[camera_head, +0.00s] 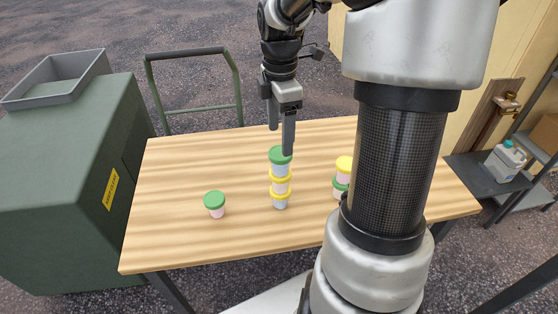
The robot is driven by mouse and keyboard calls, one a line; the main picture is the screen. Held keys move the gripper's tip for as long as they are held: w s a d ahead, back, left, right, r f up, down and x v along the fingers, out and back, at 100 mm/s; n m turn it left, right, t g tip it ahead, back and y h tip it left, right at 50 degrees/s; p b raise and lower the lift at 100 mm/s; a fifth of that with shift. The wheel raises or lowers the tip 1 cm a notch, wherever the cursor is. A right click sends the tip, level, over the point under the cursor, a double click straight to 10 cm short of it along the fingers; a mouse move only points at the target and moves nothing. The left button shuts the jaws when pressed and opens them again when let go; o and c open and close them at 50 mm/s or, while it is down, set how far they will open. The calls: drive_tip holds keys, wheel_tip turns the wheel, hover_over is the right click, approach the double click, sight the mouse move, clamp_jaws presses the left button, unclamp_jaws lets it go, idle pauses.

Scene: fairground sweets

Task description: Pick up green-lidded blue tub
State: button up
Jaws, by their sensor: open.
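The green-lidded blue tub (281,168) is the top tub of a stack in the middle of the wooden table (170,180). Its pale blue body shows under the green lid. Below it are a yellow-lidded pink tub (280,187) and a yellow-lidded blue tub (280,204). My gripper (280,139) is open and points down, with nothing between its fingers. It appears above or just behind the green lid. One fingertip overlaps the lid's far edge in the picture; I cannot tell whether it touches.
A green-lidded pink tub (215,206) stands alone to the left. A yellow-lidded pink tub (344,171) sits on a green-lidded tub (339,186) at right, partly hidden by my arm. A large green box (70,190) stands left of the table. The table's left part is clear.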

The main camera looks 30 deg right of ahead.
sight(280, 162)
drive_tip(key=f, duration=0.7)
drive_tip(key=shift+d+f, duration=0.2)
drive_tip(key=shift+d, duration=0.05)
drive_tip(key=shift+c, duration=0.2)
drive_tip(key=c, duration=1.1)
